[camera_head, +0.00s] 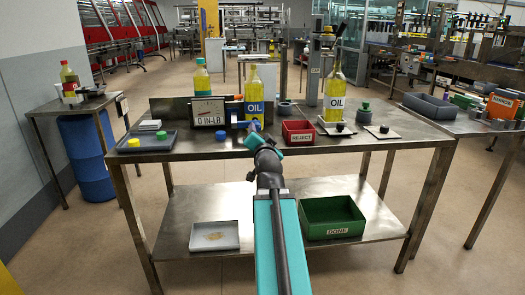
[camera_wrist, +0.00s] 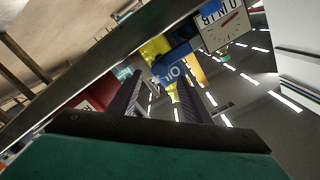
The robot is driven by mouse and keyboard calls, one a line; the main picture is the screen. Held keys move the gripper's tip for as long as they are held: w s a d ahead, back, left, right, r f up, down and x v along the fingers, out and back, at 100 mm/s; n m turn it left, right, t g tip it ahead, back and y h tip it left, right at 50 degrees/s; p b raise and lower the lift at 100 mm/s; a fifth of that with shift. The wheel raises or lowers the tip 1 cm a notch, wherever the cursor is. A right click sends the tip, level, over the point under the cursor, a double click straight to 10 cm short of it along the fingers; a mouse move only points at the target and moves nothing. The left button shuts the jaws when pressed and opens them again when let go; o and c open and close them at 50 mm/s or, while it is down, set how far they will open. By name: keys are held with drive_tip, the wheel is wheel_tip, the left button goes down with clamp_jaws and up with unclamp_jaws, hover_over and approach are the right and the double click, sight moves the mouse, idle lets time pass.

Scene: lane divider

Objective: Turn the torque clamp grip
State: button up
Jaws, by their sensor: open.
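The torque gauge (camera_head: 208,111) has a round-needle face and a sign reading 0 IN-LB. It stands on the steel bench and also shows, tilted, at the top right of the wrist view (camera_wrist: 221,29). Beside it is a yellow bottle (camera_head: 255,88) with a blue OIL label, which shows ahead of my fingers in the wrist view (camera_wrist: 172,70). A small orange part (camera_head: 234,98) and a blue part sit between gauge and bottle; I cannot tell which is the clamp grip. My gripper (camera_wrist: 160,98) is open, in front of the bottle, with nothing visible between its fingers.
A red REJECT bin (camera_head: 298,132) is right of my arm. Another oil bottle (camera_head: 334,95) stands further right. A green DONE bin (camera_head: 332,217) and a white tray (camera_head: 214,236) are on the lower shelf.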

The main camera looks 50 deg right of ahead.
drive_tip(key=shift+b+v, duration=1.45)
drive_tip(key=shift+b, duration=3.35)
drive_tip(key=shift+b+v, duration=2.75)
drive_tip(key=shift+b, duration=1)
drive_tip(key=shift+s, duration=0.1)
drive_tip(key=shift+f, duration=0.1)
